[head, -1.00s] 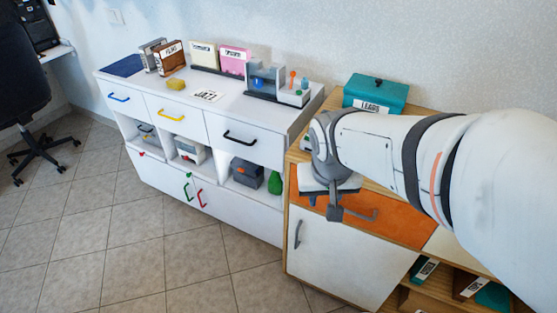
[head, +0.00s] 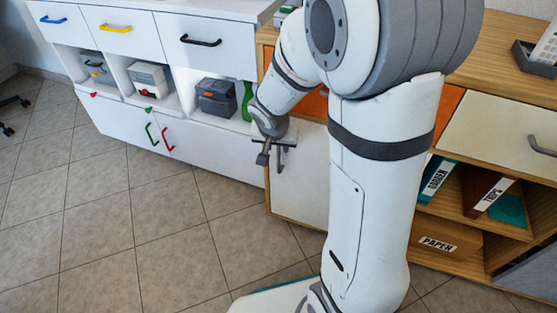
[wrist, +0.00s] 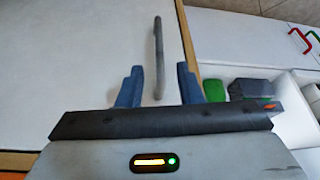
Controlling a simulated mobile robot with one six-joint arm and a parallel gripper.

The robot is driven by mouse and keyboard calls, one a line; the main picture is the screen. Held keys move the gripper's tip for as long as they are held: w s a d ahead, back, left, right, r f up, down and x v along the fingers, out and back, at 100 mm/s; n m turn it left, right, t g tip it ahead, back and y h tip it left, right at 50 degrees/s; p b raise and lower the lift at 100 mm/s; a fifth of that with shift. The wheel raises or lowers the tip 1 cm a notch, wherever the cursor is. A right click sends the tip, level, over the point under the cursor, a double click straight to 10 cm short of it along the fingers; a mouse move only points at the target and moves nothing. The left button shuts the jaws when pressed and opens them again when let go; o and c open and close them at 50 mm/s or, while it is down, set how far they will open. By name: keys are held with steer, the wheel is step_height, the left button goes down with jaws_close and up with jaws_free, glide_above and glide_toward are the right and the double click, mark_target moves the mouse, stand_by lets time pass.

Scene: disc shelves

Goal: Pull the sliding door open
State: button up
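A white door (head: 300,195) with a grey bar handle is in the front of the wooden cabinet. In the wrist view the door (wrist: 85,55) fills the left side, and its grey handle (wrist: 159,55) runs up from between the blue fingers. My gripper (head: 274,156) is in front of the door in the head view, and the handle is hidden there. In the wrist view my gripper (wrist: 159,76) is open, with one finger on each side of the handle's line. I see gaps on both sides; whether the handle lies at fingertip depth is unclear.
A white cabinet on the left has drawers, open cubbies with a grey box (head: 217,98) and a green vase (head: 247,100), and lower green (head: 151,135) and red handles (head: 167,138). Right of my arm is a shelf with binders (head: 490,192). The tiled floor in front is free.

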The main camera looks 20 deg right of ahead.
mark_target(279, 154)
steer(key=b+x, duration=0.3)
steer(key=x, duration=0.4)
steer(key=shift+f, duration=0.2)
jaws_close()
stand_by(0.4)
